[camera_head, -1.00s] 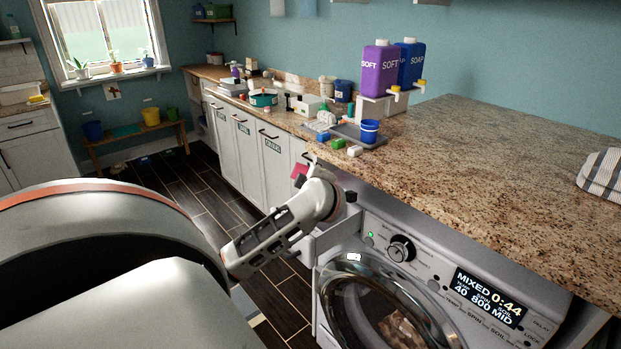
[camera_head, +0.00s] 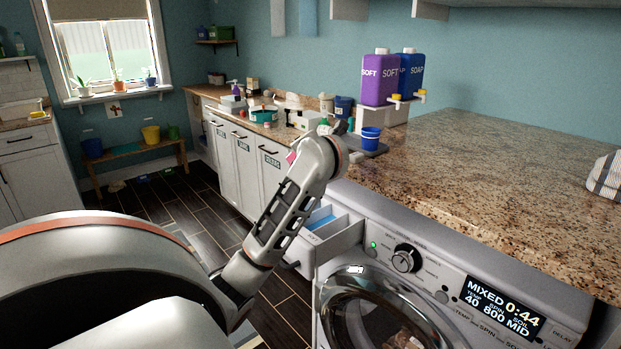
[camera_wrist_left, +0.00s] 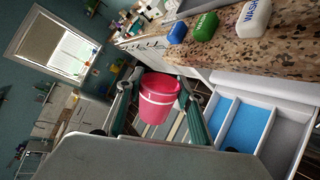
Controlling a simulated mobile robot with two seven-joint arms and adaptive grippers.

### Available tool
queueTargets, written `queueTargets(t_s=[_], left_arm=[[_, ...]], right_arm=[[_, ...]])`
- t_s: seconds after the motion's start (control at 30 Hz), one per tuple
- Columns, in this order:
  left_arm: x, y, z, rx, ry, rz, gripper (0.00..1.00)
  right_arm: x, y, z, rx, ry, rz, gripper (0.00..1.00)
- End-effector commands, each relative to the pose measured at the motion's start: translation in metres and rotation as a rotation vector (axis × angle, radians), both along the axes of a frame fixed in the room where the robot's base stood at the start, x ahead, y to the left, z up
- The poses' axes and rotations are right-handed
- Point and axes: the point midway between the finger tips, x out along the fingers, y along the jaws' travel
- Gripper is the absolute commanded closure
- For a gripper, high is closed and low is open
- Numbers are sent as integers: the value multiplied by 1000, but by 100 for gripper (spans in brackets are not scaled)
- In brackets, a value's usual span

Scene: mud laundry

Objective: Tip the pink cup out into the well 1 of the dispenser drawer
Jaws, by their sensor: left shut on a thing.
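My left gripper (camera_wrist_left: 158,100) is shut on the pink cup (camera_wrist_left: 158,97), which has a pale band. In the head view only a pink sliver of the cup (camera_head: 291,157) shows beside my wrist, and the fingertips are hidden. The cup looks tilted against the room's lines; its contents are hidden. The dispenser drawer (camera_head: 344,239) is pulled out of the washer, below my wrist. In the left wrist view the drawer (camera_wrist_left: 309,128) is right of the cup, apart from it, with blue-floored wells and a grey one. Well numbers are unreadable. My right gripper is out of view.
The granite counter (camera_head: 480,170) lies above the washer (camera_head: 430,270). A blue cup (camera_head: 370,139) stands on a grey tray, near purple (camera_head: 378,78) and blue (camera_head: 411,70) bottles.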

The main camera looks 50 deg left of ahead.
Motion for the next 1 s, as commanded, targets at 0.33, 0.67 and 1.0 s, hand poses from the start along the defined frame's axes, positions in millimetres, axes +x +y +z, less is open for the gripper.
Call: queueTargets(t_s=[0.33,0.67,1.0], left_arm=[[-13,8,19,-168,-607,182,78],[-32,17,32,-211,-989,281,78],[-36,19,39,-217,-1034,290,78]], right_arm=[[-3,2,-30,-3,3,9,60],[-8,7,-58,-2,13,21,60],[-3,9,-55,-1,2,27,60]])
